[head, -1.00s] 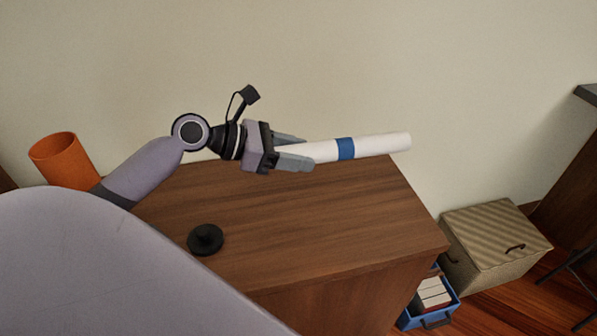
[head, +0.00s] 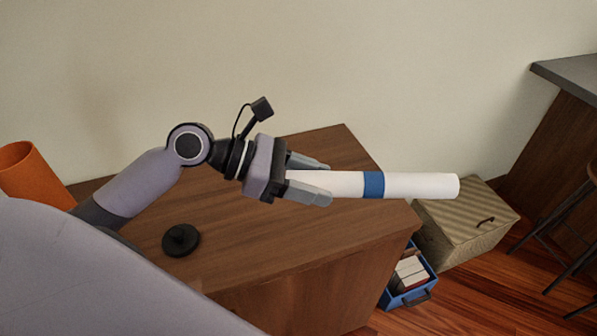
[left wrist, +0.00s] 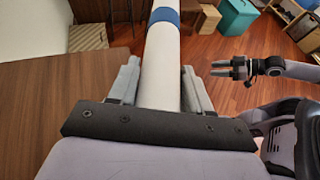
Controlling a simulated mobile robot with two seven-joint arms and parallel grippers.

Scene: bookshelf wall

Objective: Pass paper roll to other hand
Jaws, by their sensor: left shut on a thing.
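The paper roll (head: 422,186) is a long white tube with a blue band. My left gripper (head: 328,183) is shut on its left end and holds it in the air, nearly level, above and past the right part of the wooden cabinet top. The banded end points right, clear of the fingers. In the left wrist view the roll (left wrist: 162,62) runs away between the two grey fingers. My right gripper (left wrist: 231,68) shows there at the right, with its two fingers apart and empty, away from the roll. It is not in the head view.
The wooden cabinet (head: 240,240) bears a black round object (head: 181,240). An orange bin (head: 34,172) stands at the left. A woven box (head: 465,225) and a blue crate (head: 408,280) are on the floor at the right. A grey-topped counter (head: 575,75) stands far right.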

